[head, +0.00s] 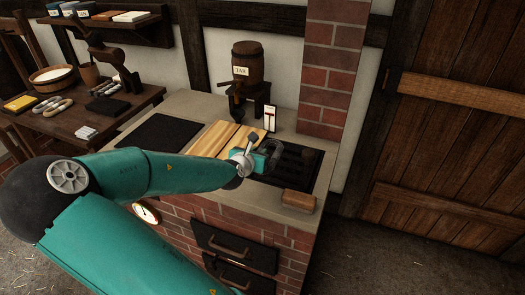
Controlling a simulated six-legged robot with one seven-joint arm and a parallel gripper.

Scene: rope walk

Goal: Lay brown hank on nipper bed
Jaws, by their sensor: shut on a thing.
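My gripper (270,155) is over the brick-fronted counter, between a pale slatted wooden board (214,138) and a dark ribbed bed (297,160). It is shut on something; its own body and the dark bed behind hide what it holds. I cannot make out the brown hank for certain. I cannot tell whether the board or the ribbed bed is the nipper bed. A small white-faced sign (270,118) stands just behind them.
A brown block (298,201) lies at the counter's front right corner. A keg marked TAR (248,64) stands on a stool behind. A flat black plate (156,137) lies on the left. Light hanks (56,106) and a bowl (52,75) are on the side table.

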